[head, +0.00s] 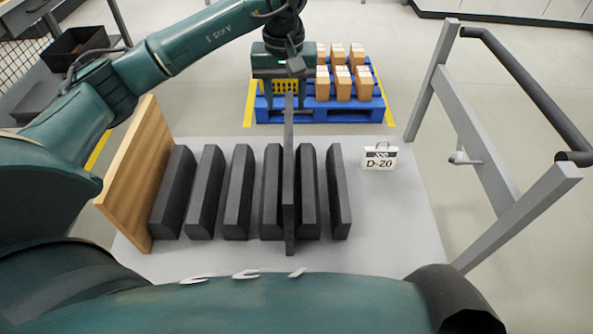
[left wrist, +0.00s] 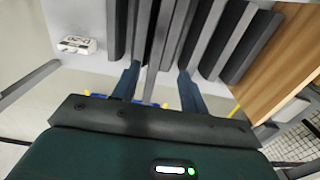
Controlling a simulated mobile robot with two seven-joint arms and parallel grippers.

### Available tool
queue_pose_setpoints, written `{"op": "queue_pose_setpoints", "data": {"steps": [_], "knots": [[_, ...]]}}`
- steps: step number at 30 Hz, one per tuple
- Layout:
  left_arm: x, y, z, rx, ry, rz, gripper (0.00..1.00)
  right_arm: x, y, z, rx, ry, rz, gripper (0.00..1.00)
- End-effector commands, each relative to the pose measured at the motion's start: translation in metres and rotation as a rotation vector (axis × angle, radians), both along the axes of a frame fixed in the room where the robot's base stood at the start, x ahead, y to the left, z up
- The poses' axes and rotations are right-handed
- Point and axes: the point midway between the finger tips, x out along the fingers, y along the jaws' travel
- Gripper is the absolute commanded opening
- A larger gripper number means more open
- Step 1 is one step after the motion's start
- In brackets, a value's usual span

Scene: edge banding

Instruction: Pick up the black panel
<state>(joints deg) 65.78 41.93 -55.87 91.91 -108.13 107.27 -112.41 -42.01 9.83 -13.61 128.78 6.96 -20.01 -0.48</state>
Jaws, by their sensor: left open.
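The black panel (head: 289,180) stands upright, seen nearly edge-on, in the rack among the black blocks. My left gripper (head: 286,104) is at the panel's far end, open, with one finger on each side of the panel. In the left wrist view, the two blue-grey fingers of my left gripper (left wrist: 157,72) straddle the panel's thin edge (left wrist: 153,82), with gaps on both sides. The panel's lower part is hidden between the blocks. My right gripper does not show.
Several black blocks (head: 238,195) stand in a row on a grey platform (head: 400,225). A wooden panel (head: 138,175) stands at the left end, a D-20 sign (head: 379,158) at the right. Behind is a blue pallet (head: 340,112) with boxes; a grey frame (head: 480,150) stands at right.

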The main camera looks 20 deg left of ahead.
Motion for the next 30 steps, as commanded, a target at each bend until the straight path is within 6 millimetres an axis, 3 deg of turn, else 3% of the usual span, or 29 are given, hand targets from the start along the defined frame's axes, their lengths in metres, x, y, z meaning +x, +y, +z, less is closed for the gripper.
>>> {"op": "queue_pose_setpoints", "data": {"steps": [12,20,30], "knots": [[-0.001,-0.001,-0.066,-0.002,0.005,0.001,0.44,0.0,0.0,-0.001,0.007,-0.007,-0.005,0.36],[0.0,-0.002,-0.087,-0.004,0.0,0.0,0.44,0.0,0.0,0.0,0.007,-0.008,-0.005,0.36],[0.0,-0.003,-0.132,-0.004,0.0,0.0,0.44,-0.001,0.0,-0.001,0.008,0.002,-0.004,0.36]]}}
